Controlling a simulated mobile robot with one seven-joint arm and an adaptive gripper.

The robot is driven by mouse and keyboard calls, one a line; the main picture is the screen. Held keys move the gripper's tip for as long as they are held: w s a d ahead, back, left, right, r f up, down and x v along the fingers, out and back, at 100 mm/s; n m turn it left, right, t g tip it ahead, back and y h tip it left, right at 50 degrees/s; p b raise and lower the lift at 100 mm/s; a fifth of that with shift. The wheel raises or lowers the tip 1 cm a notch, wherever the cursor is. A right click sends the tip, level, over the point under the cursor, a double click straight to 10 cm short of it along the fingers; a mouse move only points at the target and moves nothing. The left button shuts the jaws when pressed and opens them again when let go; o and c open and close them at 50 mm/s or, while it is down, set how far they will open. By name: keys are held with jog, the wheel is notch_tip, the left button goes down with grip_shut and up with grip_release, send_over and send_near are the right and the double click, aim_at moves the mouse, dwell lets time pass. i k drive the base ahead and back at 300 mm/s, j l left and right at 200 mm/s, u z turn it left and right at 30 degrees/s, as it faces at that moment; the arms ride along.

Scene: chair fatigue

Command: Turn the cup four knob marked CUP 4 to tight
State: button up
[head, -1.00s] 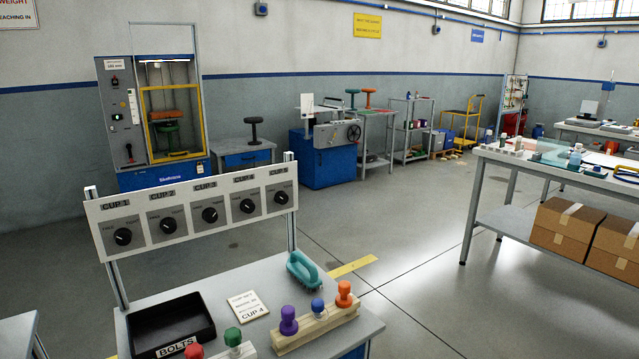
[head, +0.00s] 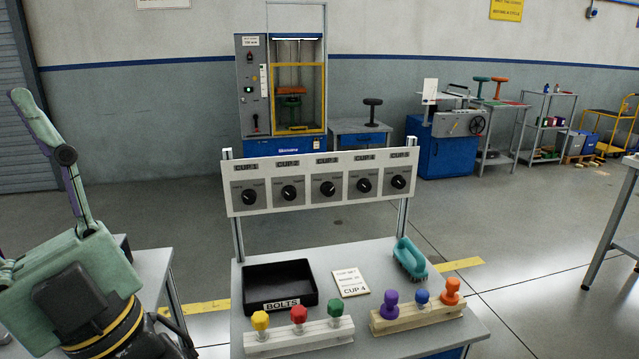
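The CUP 4 knob (head: 364,185) is a round black dial on the white panel (head: 309,206). It is the fourth of the row from the left, under its CUP 4 label (head: 365,158). It carries a pale pointer mark, but the setting is too small to read surely. The CUP 3 knob (head: 327,188) is to its left and the CUP 5 knob (head: 398,181) to its right. A card (head: 350,282) on the bench below shows CUP 4; its smaller lines are hard to read. My gripper is not in view, and nothing touches the knob.
The panel stands on two posts at the bench's (head: 355,252) back edge. In front are a black BOLTS tray (head: 279,287), a teal handled brush (head: 409,258) and two wooden blocks (head: 299,341) (head: 417,315) with coloured knobbed pieces. Open floor (head: 520,255) lies right of the bench.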

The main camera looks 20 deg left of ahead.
aim_at(363, 185)
jog(key=l+u, duration=0.15)
jog(key=u, duration=0.2)
jog(key=i+l+u, duration=0.1)
jog(key=u, duration=0.25)
jog(key=l+u, duration=0.35)
